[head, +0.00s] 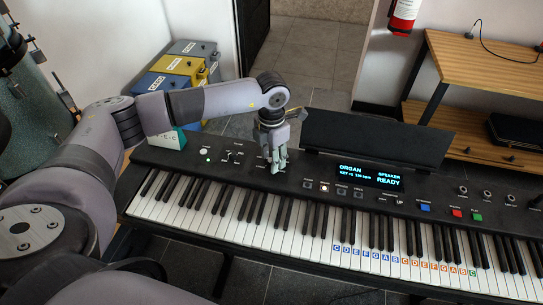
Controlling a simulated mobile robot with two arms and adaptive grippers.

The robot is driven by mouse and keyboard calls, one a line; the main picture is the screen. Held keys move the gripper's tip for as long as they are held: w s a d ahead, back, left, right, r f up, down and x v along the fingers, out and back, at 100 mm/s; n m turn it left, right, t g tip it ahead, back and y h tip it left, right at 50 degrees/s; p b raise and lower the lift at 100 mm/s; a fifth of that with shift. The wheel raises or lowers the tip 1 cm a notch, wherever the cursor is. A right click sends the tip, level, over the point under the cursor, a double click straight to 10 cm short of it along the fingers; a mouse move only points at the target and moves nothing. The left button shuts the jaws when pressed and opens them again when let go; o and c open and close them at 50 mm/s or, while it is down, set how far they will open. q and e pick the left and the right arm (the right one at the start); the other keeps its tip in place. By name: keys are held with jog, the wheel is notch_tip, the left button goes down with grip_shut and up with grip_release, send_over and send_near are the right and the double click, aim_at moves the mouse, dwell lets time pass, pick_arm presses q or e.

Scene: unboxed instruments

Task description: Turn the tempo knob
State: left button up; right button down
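The black electronic keyboard (330,190) spans the view from left to lower right. Its lit display (369,176) reads ORGAN, SPEAKER and READY, with a small line that seems to include a bpm value. My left gripper (276,168) points down at the control panel, left of the display and just above the keys. Its fingers look close together. I cannot tell whether they touch or hold a knob, and the panel under them is hidden. I cannot make out which control is the tempo knob. My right gripper is not in view.
A black music stand (374,138) rises behind the display. A wooden shelf (480,55) stands at the back right, and labelled cases (178,66) stand at the back left.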

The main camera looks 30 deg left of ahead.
pick_arm(q)
notch_tip(320, 180, up, 12)
dwell(0.7)
jog(key=shift+s+f, duration=0.1)
dwell(0.4)
